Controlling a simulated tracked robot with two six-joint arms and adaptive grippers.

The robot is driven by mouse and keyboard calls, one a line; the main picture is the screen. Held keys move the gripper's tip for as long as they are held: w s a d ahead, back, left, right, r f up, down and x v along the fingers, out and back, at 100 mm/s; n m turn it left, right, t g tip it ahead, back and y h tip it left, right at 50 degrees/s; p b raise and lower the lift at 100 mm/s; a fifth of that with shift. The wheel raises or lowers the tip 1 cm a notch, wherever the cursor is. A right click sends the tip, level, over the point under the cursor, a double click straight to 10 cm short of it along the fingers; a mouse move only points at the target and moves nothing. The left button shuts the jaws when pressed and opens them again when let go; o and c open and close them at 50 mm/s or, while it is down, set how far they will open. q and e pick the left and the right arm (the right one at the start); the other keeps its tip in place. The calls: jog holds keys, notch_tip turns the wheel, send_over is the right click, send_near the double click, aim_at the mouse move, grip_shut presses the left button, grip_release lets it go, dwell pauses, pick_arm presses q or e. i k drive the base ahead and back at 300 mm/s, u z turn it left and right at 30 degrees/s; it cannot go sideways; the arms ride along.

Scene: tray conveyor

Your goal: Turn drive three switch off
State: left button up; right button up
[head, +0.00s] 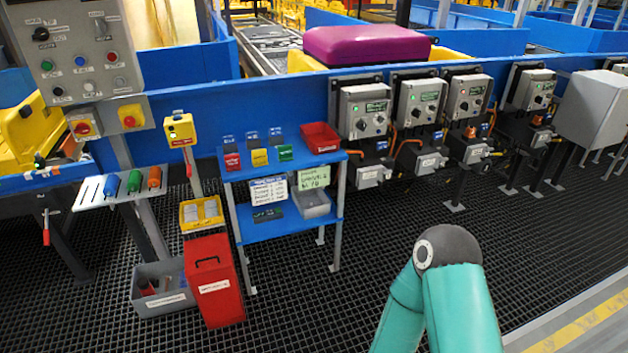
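A row of grey drive boxes is mounted along the blue conveyor side. The first box (365,109) and second box (420,101) show green lights. The third box from the left (468,97) shows a red light and dark knobs on its front. A fourth box (535,88) is further right. Their labels are too small to read, so I cannot tell which is numbered three or how its switch is set. Neither gripper is in view; only a teal arm elbow of mine shows at the lower right, well short of the boxes.
A control panel (75,80) with buttons stands at the left. A blue shelf (285,228) with cards and a red tray (320,137) stands left of the boxes. A red bin (214,285) and a grey bin (150,305) are on the floor. Open dark grating lies before the boxes.

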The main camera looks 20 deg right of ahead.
aim_at(464, 106)
jog(key=u, duration=1.7)
jog(key=i, duration=0.1)
jog(key=z, duration=3.05)
